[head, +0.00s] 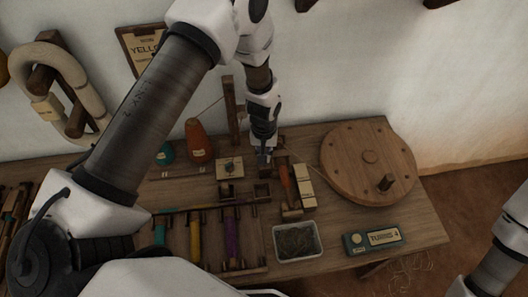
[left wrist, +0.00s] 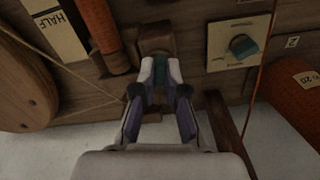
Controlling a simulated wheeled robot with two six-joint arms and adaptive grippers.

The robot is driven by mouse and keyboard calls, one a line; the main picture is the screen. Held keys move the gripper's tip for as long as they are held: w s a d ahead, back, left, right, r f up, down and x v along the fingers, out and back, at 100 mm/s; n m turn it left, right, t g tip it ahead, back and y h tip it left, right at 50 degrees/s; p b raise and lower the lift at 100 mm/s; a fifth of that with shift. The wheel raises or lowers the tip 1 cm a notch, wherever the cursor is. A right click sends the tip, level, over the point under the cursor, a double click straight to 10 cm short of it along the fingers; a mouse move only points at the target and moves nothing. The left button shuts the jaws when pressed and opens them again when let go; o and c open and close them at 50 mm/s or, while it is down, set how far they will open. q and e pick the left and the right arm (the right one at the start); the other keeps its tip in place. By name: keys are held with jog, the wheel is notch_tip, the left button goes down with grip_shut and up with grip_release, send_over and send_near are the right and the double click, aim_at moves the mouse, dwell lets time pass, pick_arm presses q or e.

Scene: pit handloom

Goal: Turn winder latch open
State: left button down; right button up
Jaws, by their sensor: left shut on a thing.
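My left gripper (head: 264,156) reaches down to the bench behind the orange-red rod. In the left wrist view the left gripper (left wrist: 161,72) is shut on a small dark teal piece, which appears to be the winder latch (left wrist: 161,60). The fingers hide most of this piece, so its angle cannot be told. It sits against a brown wooden block (left wrist: 155,38). The orange-red rod (head: 285,183) and a pale card lie beside the block; the card reads "HALF" in the left wrist view (left wrist: 58,38). My right gripper is out of view.
A round wooden disc (head: 345,158) with a peg lies right of the gripper. A plate with a teal knob (left wrist: 243,48) and an orange cone (head: 198,140) stand left of the gripper. A tray (head: 276,241), a "TURNS 4" box (head: 374,240) and a bobbin rack (head: 262,268) occupy the front.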

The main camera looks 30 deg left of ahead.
pick_arm(q)
jog(key=shift+n, duration=1.2)
jog(key=c, duration=1.2)
grip_release()
notch_tip(320, 180, up, 12)
jog(key=shift+f, duration=0.1)
